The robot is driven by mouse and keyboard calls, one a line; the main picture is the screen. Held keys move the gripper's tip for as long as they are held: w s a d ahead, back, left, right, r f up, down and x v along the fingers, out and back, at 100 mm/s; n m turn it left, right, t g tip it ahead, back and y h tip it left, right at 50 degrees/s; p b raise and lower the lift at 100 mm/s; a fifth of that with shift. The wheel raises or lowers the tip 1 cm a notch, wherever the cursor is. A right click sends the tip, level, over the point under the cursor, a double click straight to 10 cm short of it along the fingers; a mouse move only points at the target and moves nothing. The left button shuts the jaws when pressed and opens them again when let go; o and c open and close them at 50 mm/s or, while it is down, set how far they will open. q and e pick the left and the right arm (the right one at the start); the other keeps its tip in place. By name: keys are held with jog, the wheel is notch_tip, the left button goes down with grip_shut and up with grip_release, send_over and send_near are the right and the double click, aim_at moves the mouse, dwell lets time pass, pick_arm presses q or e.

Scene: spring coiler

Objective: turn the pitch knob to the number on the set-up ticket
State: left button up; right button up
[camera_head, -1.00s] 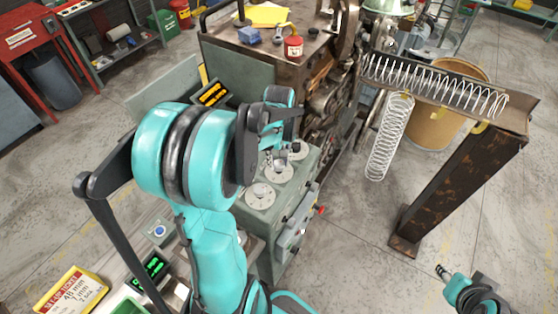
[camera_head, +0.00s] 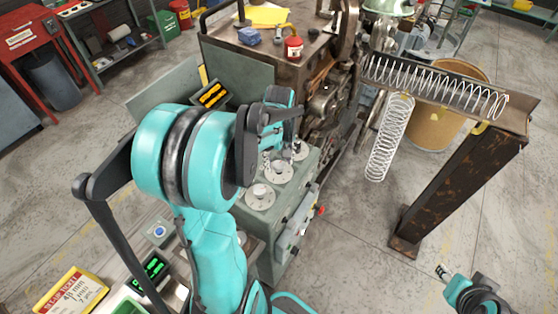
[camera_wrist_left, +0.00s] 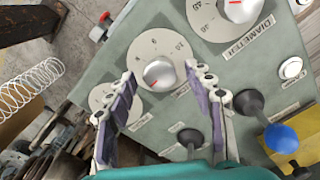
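The middle dial (camera_head: 280,173) sits in a row of three on the grey-green panel. In the left wrist view its silver knob (camera_wrist_left: 159,74) has a red mark towards the bottom, and its label is too blurred to read. My left gripper (camera_head: 281,158) is open over this dial. In the left wrist view its fingers (camera_wrist_left: 160,75) lie on either side of the knob; I cannot tell whether they touch it. The set-up ticket (camera_head: 72,294), at the lower left, seems to read 48 mm, 7 mm and a third line. My right gripper (camera_head: 442,271) is far off at the lower right.
The dial marked DIAMETER (camera_wrist_left: 232,12) and another dial (camera_wrist_left: 104,96) flank the middle one. A blue-knobbed lever (camera_wrist_left: 281,137) and a dark knob (camera_wrist_left: 190,137) rise near the fingers. A rusty stand (camera_head: 455,185) with springs is at the right, with clear floor before it.

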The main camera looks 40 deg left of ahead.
aim_at(279, 164)
pick_arm(q)
jog(key=shift+r, duration=0.15)
notch_tip(279, 164, up, 12)
dwell(0.4)
jog(key=shift+f, duration=0.2)
dwell(0.3)
